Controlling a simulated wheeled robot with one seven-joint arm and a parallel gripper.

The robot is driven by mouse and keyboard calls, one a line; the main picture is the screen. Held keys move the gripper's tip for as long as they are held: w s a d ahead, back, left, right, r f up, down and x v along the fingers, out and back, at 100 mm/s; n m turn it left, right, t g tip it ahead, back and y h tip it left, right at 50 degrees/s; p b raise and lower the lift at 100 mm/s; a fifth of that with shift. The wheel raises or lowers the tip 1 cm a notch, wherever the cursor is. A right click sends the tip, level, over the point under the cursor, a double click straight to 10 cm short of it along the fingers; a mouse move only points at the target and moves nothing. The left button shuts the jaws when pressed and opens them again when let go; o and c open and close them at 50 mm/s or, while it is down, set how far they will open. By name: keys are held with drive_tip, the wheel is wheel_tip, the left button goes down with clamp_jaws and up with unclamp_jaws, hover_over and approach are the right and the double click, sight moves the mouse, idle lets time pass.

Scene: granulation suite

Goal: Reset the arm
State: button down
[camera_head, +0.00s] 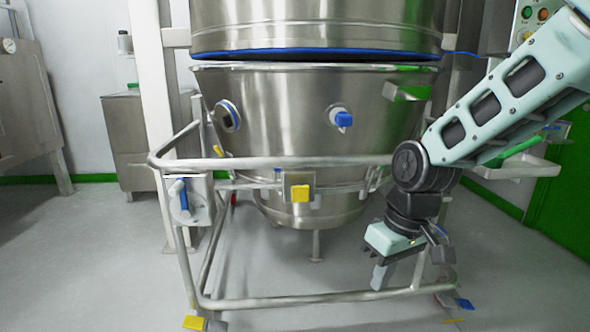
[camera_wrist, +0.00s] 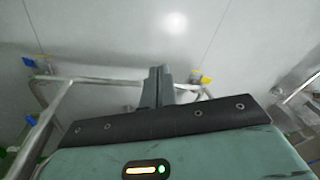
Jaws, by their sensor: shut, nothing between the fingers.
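My gripper (camera_head: 380,278) hangs at the end of my arm on the right side of the head view, pointing down. It is in front of the right part of the trolley's steel frame. In the wrist view my gripper's fingers (camera_wrist: 160,85) are together, with nothing between them. Below them in that view are grey floor and parts of the tubular frame. The arm comes in from the upper right and is bent at the black joint above the gripper. I cannot tell whether the gripper touches the frame.
A large steel bowl (camera_head: 290,105) sits in a tubular trolley frame (camera_head: 290,162) with yellow (camera_head: 300,193) and blue (camera_head: 343,119) fittings. A steel cabinet (camera_head: 133,140) stands at the back left. A small steel tray (camera_head: 515,170) is at the right. Floor at the left is clear.

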drive_tip(key=s+r+n+h+p, duration=0.1)
drive_tip(key=s+r+n+p, duration=0.2)
drive_tip(key=s, duration=1.8)
wheel_tip(320, 180, up, 38)
drive_tip(key=a+m+p, duration=0.1)
drive_tip(key=p, duration=3.5)
drive_tip(key=shift+w+p, duration=0.15)
drive_tip(key=shift+p, duration=0.15)
drive_tip(key=shift+r, duration=0.1)
